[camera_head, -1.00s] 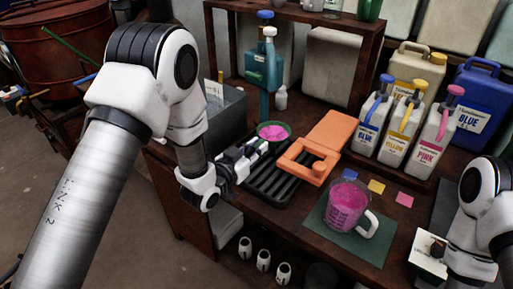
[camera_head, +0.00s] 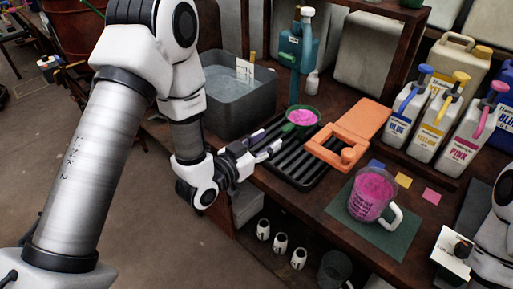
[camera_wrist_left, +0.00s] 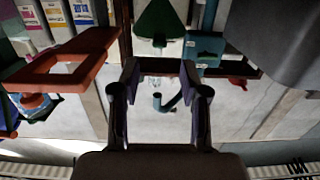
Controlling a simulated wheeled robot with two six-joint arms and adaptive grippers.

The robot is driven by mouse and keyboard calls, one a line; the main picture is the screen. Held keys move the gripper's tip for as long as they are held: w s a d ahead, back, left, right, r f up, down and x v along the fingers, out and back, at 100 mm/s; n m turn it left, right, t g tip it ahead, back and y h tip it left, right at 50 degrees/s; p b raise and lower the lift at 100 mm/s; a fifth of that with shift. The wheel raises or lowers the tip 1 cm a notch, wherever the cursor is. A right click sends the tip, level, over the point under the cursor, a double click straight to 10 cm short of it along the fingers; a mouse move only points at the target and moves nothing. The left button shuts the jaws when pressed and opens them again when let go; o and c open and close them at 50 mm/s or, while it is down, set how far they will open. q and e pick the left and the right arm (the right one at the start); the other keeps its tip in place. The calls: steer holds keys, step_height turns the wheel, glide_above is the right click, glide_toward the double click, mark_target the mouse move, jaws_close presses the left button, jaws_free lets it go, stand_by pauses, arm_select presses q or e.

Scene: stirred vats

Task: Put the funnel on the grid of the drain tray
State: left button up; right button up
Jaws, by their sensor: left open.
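The green funnel (camera_head: 302,117), with pink inside its wide mouth, is at the far end of the black drain tray (camera_head: 268,181). I cannot tell whether it rests on the grid bars or just beyond them. It also shows in the left wrist view as a green cone (camera_wrist_left: 158,22), beyond the fingertips. My left gripper (camera_head: 270,142) is open and empty over the tray's left side, short of the funnel and apart from it. Its two fingers (camera_wrist_left: 158,75) stand wide apart in the wrist view. My right gripper is out of frame; only part of that arm shows at the right edge.
An orange frame (camera_head: 366,122) lies right of the tray. A measuring jug (camera_head: 371,194) of pink liquid stands on a green mat. Blue, yellow and pink bottles (camera_head: 434,120) stand behind.

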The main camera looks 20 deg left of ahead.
arm_select(q)
steer(key=s+a+f+n+g+y, duration=0.15)
steer(key=s+f+g, duration=0.35)
steer(key=s+f, duration=0.5)
steer(key=s+a+f+n+g+y, duration=0.15)
steer(key=s+f+g, duration=0.45)
steer(key=f, duration=0.7)
steer(key=s+a+f+g+y, duration=0.1)
steer(key=s+f+g, duration=0.1)
steer(key=s, duration=0.5)
steer(key=s+a+f+n+g+y, duration=0.1)
steer(key=s+f+g, duration=0.2)
steer(key=s+f, duration=0.2)
steer(key=shift+s+a+y, duration=0.25)
steer(key=shift+s+y, duration=0.05)
steer(key=shift+s, duration=0.75)
